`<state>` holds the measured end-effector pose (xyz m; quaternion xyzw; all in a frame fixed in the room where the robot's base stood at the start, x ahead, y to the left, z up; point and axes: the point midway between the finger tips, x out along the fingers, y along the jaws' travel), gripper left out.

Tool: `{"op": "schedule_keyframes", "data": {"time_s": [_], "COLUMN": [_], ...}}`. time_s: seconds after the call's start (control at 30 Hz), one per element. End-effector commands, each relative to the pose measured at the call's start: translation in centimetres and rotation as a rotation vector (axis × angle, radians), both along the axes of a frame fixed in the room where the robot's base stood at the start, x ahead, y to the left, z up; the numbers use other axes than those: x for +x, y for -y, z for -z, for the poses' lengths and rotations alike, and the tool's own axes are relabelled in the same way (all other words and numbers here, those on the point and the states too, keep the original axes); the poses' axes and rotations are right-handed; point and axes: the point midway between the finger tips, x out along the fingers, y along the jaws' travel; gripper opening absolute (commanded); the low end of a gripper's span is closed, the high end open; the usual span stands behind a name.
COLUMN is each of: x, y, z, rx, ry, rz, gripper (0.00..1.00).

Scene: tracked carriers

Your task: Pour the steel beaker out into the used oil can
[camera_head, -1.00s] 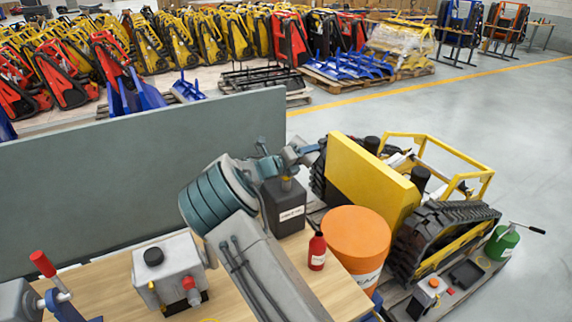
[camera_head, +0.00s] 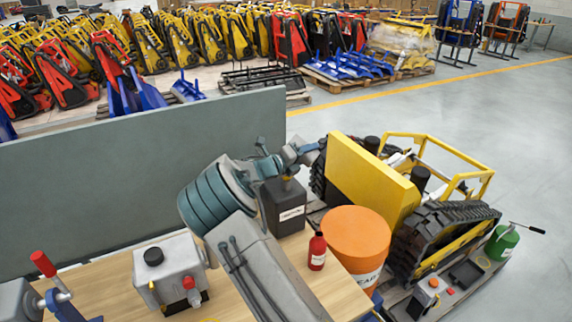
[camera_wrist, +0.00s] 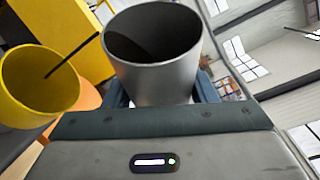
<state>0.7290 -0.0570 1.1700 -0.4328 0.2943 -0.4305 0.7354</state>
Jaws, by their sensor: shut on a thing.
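The steel beaker (camera_wrist: 155,70) is in the wrist view, tilted, with its mouth toward the camera and a dark inside. My gripper (camera_wrist: 163,96) is shut on it; its blue fingers show on either side. A yellow funnel-like cup (camera_wrist: 42,85) is to the left of the beaker, apart from it. A thin dark line, apparently a stream of liquid, runs from the beaker's rim into this cup. In the head view a black can with a white label (camera_head: 283,205) stands on the bench under my wrist. Its label is too small to read, and my arm hides part of its top.
A red extinguisher-like bottle (camera_head: 317,251) and an orange drum (camera_head: 357,238) stand right of the can. A yellow tracked carrier (camera_head: 430,200) is behind them. A grey box with a red knob (camera_head: 172,275) is on the bench's left. A grey panel (camera_head: 110,195) backs the bench.

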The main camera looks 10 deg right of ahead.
Motion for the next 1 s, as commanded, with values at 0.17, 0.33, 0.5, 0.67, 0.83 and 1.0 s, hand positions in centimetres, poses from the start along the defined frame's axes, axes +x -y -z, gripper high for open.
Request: {"op": "schedule_keyframes", "data": {"time_s": [0.17, 0.33, 0.5, 0.67, 0.83, 1.0], "x": [0.02, 0.02, 0.02, 0.02, 0.03, 0.03], "y": [-0.01, -0.02, -0.02, -0.03, -0.04, -0.04], "z": [-0.13, -0.20, -0.26, -0.31, -0.36, -0.42], "rx": [-0.008, -0.015, -0.021, -0.028, -0.034, -0.039], "ry": [-0.005, -0.010, -0.016, -0.022, -0.027, -0.031], "rz": [0.000, 0.000, 0.000, 0.000, 0.000, 0.000], "gripper": [0.23, 0.23, 0.23, 0.23, 0.23, 0.23]}}
